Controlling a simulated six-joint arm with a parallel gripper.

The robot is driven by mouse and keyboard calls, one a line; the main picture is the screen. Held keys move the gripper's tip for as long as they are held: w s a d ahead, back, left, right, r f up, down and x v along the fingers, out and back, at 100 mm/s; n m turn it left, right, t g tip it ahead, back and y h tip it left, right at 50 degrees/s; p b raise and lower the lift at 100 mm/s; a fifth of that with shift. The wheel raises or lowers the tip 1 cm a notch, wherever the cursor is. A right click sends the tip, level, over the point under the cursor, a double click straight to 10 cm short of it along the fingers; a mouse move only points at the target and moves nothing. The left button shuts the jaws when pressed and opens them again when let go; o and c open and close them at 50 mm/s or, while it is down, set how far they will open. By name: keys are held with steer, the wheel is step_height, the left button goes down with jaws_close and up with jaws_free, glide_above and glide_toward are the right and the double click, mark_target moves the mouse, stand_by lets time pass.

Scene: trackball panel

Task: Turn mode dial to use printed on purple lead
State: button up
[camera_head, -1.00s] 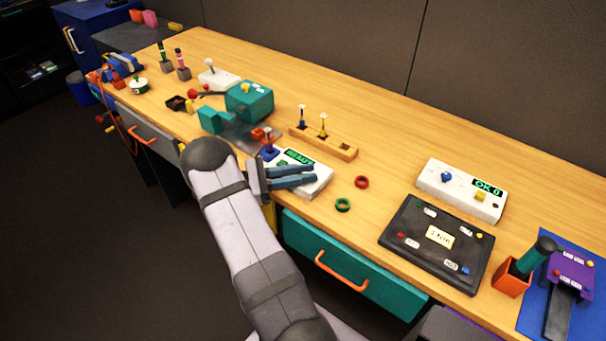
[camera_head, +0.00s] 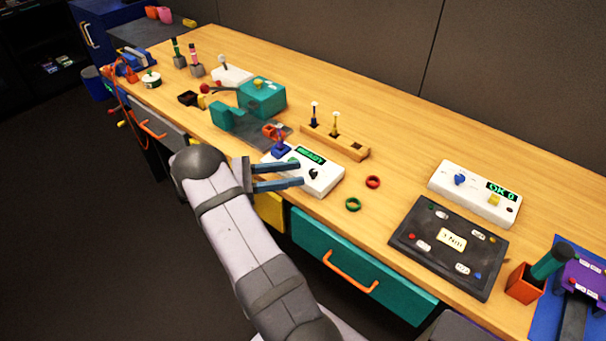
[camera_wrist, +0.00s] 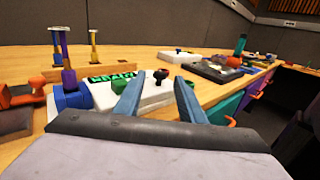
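A white panel (camera_head: 326,187) with a green READY display (camera_head: 310,156) sits at the table's front edge.
A black board (camera_head: 418,262) with labels, an orange cup (camera_head: 522,284) and a purple labelled box (camera_head: 588,281) stand farther right. A wooden rack (camera_head: 345,143) is behind. Table behind the rack is clear.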

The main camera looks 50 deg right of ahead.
steer(key=shift+w+a, duration=0.4)
steer(key=shift+a, duration=0.05)
